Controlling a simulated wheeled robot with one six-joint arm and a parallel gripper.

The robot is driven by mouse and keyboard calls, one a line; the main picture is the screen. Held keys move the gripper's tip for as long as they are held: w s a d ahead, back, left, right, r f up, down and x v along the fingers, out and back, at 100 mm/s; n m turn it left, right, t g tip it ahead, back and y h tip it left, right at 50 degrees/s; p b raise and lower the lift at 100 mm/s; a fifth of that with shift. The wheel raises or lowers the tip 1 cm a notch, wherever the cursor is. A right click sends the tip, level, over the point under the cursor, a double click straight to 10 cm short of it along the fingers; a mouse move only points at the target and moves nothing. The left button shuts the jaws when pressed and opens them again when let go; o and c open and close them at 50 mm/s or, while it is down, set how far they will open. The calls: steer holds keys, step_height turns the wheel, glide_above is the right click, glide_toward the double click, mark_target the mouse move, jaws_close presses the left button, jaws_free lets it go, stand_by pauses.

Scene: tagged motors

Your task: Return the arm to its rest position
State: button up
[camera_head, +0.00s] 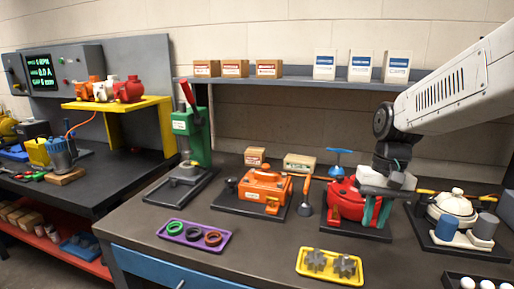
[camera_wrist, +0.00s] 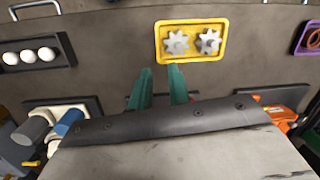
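My arm (camera_head: 450,95) reaches in from the upper right of the head view. My gripper (camera_head: 376,224) points down at the red motor (camera_head: 341,200) on its black base, overlapping its right side. In the wrist view the green fingers of my gripper (camera_wrist: 162,80) stand apart with only bench and dark base showing between them, so it is open and empty. The red motor is hidden behind my gripper body in the wrist view. I cannot tell whether a finger touches the motor.
An orange motor (camera_head: 265,186) stands left and a cream motor (camera_head: 455,207) right. A yellow tray (camera_head: 304,268) with gears and a purple tray (camera_head: 190,245) with rings lie in front. A green press (camera_head: 195,135) and a shelf (camera_head: 290,82) with boxes stand behind.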

steer(key=s+r+n+t+h, duration=0.1)
steer(key=s+r+t, duration=0.1)
steer(key=s, duration=1.9)
steer(key=shift+s+r+n+t, duration=0.25)
steer(key=shift+s+n+t, duration=0.05)
steer(key=shift+s, duration=0.05)
